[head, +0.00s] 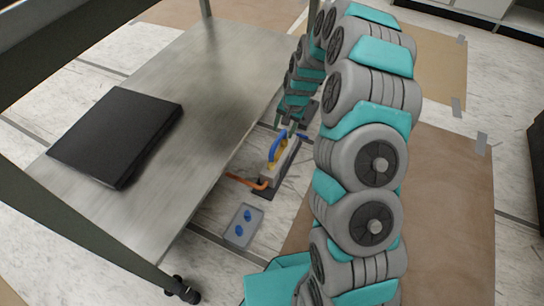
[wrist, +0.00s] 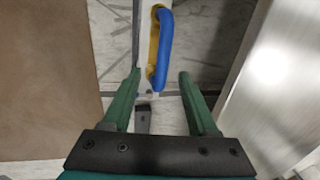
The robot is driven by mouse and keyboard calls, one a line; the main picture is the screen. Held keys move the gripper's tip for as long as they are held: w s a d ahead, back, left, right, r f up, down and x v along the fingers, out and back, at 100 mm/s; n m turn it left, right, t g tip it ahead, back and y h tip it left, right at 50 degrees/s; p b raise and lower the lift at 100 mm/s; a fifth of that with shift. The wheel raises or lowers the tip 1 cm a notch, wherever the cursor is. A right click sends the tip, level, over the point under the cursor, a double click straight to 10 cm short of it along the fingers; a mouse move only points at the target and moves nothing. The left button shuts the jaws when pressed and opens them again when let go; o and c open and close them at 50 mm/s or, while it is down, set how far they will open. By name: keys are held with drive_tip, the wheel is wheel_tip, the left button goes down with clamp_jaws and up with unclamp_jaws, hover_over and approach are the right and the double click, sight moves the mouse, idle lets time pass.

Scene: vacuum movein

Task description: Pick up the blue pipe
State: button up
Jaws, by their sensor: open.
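The blue pipe (head: 275,146) is a curved handle-like piece with a yellow part beside it, on a pale block on the floor beside the metal table. In the wrist view the blue pipe (wrist: 164,52) runs up the picture, its near end between the two green fingertips. My gripper (wrist: 159,75) is open, with a finger on either side of that end and nothing held. In the head view my gripper (head: 288,127) is just behind the pipe, partly hidden by my arm. I cannot tell how high it is above the pipe.
A metal table (head: 215,80) with a black laptop-like slab (head: 115,135) stands to the left. An orange pipe (head: 245,181) lies by the block. Brown sheets (head: 445,210) cover floor to the right.

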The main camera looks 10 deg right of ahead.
drive_tip(key=shift+w+a+f+b, duration=0.2)
drive_tip(key=shift+w+a+f, duration=0.1)
drive_tip(key=shift+f, duration=1.3)
drive_tip(key=shift+w+a+f+b, duration=0.2)
drive_tip(key=shift+w+a+f, duration=0.05)
drive_tip(key=shift+f, duration=1.3)
drive_tip(key=shift+w+a+f+b, duration=0.2)
drive_tip(key=shift+w+a+f, duration=0.1)
drive_tip(key=shift+f, duration=1.3)
drive_tip(key=shift+c, duration=0.2)
clamp_jaws()
